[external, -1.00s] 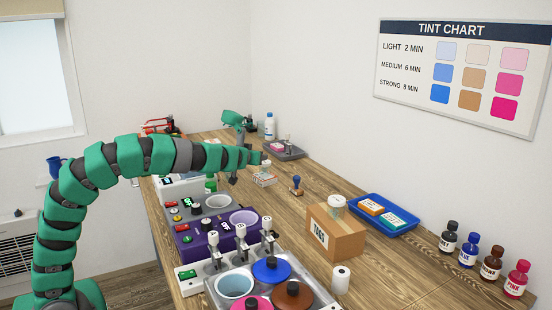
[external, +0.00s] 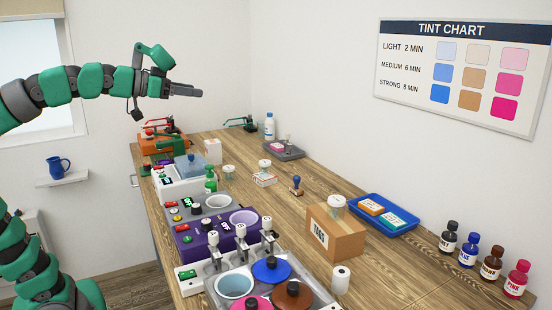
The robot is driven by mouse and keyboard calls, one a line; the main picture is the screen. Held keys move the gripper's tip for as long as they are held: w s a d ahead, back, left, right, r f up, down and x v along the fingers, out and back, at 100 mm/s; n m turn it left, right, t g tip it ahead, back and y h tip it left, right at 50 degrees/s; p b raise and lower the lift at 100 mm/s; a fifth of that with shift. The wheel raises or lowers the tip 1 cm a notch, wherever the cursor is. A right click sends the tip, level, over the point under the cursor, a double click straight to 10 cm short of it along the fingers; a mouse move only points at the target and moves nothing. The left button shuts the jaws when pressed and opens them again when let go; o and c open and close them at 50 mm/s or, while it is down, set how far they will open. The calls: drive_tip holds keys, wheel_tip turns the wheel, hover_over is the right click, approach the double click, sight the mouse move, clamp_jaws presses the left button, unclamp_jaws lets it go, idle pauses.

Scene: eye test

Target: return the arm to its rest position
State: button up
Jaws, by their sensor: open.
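My arm (external: 88,81) is green and dark grey. It is raised and bent, and reaches from the left edge toward the middle of the picture. My gripper (external: 198,91) is open and points right, high above the far left end of the wooden counter. Nothing shows between its fingers. It is well clear of everything on the counter. A small lidded jar (external: 265,165) stands on a low white box (external: 264,180) below and to the right of it. Part of the arm is cut off by the left edge.
The wooden counter (external: 290,215) holds a cardboard box (external: 335,235), a blue tray (external: 392,225), a purple device (external: 200,240), a green bottle (external: 210,181) and several dye bottles (external: 491,263). The air around my gripper is free.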

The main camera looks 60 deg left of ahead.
drive_tip(key=shift+s+d+r, duration=0.25)
wheel_tip(320, 180, up, 9)
drive_tip(key=p, duration=0.9)
drive_tip(key=shift+r, duration=0.15)
